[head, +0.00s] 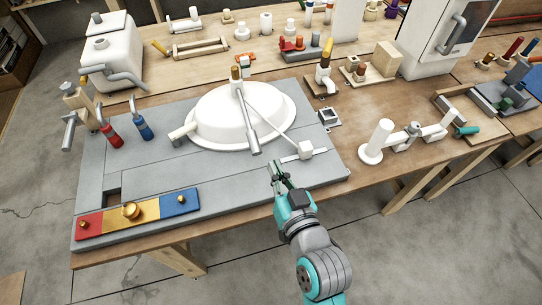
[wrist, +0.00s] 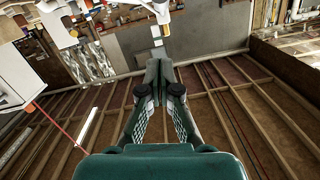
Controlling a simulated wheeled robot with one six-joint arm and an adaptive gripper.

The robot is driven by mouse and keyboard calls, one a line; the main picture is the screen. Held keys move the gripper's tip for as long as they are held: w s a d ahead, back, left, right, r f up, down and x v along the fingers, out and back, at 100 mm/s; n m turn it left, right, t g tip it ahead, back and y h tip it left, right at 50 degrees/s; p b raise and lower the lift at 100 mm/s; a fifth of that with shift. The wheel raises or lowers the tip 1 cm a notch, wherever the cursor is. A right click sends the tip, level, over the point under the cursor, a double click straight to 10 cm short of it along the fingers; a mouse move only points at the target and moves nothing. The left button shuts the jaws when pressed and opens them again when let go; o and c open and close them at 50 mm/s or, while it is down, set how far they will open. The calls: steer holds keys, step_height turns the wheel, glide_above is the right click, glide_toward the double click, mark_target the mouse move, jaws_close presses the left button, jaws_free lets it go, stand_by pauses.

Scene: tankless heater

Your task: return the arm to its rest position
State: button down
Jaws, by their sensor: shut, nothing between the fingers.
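My gripper (head: 277,172) is in the head view, over the front right part of a grey board on the workbench. It is shut and empty. My teal and grey arm reaches up to it from the bottom of the picture. In the wrist view my gripper (wrist: 160,78) points up the picture, its fingers together at the tips. It looks toward a wall with wooden studs. From the head view I cannot tell its exact height above the grey board (head: 230,182).
A white basin (head: 215,120) with a lever stands behind my gripper. A red, yellow and blue strip (head: 135,213) lies at the front left. A white upright cylinder (head: 378,140) stands to the right. Floor lies before the bench.

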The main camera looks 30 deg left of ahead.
steer(key=shift+s+d, duration=0.2)
steer(key=shift+d, duration=0.1)
steer(key=s+d+f+m+t+h, duration=0.25)
steer(key=d+f, duration=0.35)
steer(key=d, duration=0.5)
steer(key=s+d+f+m+t+h, duration=0.25)
steer(key=s+d+f+h, duration=0.2)
steer(key=d, duration=0.65)
steer(key=s+d+m+h, duration=0.1)
steer(key=s+d+h, duration=0.2)
steer(key=s+d, duration=0.3)
steer(key=s+d+m+h, duration=0.2)
steer(key=s+d, duration=0.5)
steer(key=s, duration=0.5)
steer(key=shift+s+d+r+g+h, duration=0.15)
steer(key=shift+s+r+g+h, duration=0.2)
steer(key=shift+h, duration=0.25)
steer(key=shift+f, duration=0.1)
